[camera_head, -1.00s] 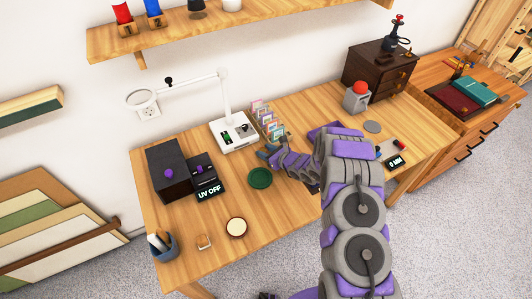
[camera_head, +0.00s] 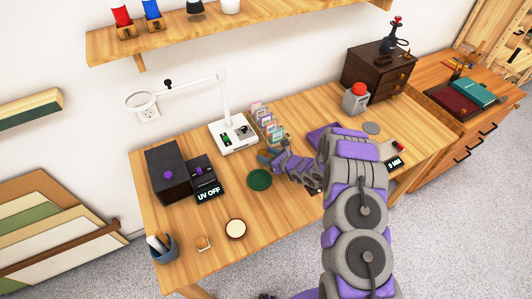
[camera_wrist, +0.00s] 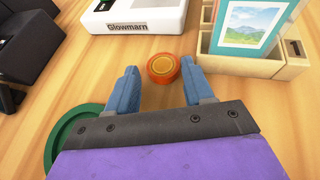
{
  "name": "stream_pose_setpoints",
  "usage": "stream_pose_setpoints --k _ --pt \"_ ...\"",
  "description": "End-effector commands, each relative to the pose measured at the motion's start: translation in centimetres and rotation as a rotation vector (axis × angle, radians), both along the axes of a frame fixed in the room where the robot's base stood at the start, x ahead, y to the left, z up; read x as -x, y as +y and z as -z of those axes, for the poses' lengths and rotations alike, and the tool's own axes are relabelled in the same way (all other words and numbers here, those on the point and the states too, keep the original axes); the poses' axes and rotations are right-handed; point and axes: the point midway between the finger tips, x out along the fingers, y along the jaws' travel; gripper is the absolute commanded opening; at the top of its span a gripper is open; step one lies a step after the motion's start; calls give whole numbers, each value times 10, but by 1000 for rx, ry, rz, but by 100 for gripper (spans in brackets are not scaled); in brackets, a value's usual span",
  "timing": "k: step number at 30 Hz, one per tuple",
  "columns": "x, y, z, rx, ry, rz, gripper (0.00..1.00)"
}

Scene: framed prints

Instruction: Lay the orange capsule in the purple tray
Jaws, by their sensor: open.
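The orange capsule (camera_wrist: 162,68) is a small round disc-like piece on the wooden table. In the wrist view it lies just ahead, between the blue fingertips of my gripper (camera_wrist: 159,76). The fingers are apart, with nothing gripped. In the head view my gripper (camera_head: 268,157) is low over the table by the card rack, and I cannot make out the capsule there. The purple tray (camera_head: 319,135) lies flat on the table to the right of my gripper, partly hidden by my arm.
A rack of small framed pictures (camera_wrist: 250,30) stands just beyond the capsule, to the right. A white lamp base (camera_wrist: 135,15) is at the back left. A green round dish (camera_head: 259,180) lies left of my gripper.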

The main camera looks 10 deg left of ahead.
Motion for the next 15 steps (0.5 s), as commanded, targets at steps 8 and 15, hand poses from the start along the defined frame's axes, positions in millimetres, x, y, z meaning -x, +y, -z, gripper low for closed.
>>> stream_pose_setpoints --k 8,15 --pt "31 -44 -29 -7 -7 8 52" --pt "52 -69 -41 -5 -6 7 52"
